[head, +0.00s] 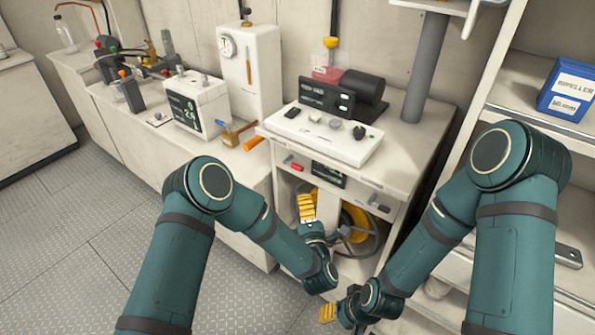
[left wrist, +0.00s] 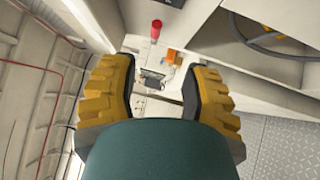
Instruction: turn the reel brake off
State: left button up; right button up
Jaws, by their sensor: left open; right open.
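A yellow reel (head: 355,222) with a dark hose or cable sits inside the open cabinet (head: 398,213) under the counter. A red handle (head: 293,163) is on the cabinet's front at the upper left, beside a dark display (head: 328,175). A grey lever (head: 379,205) is on the front at the right. No readable label shows which is the brake. My left gripper (head: 306,208) is open and empty before the cabinet, below the red handle. In the left wrist view, a red handle (left wrist: 156,28) shows beyond the open fingers (left wrist: 160,100). My right gripper (head: 327,312) is low, open, partly hidden by its arm.
A white console (head: 340,140) and black unit (head: 362,95) stand on the counter. A grey post (head: 425,70) rises behind. Shelves with a blue box (head: 568,88) are at right. The floor (head: 60,240) at left is clear.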

aim_at(298, 167)
pick_arm(q)
jog(key=shift+n, duration=0.3)
jog(key=w, duration=0.4)
jog(key=w+a+r+b, duration=0.1)
jog(key=w, duration=0.4)
jog(key=w+a+r, duration=0.1)
jog(key=w, duration=0.3)
jog(key=shift+w+r+b, duration=0.1)
jog(key=shift+w+b, duration=0.1)
jog(key=shift+b, duration=0.1)
grip_shut()
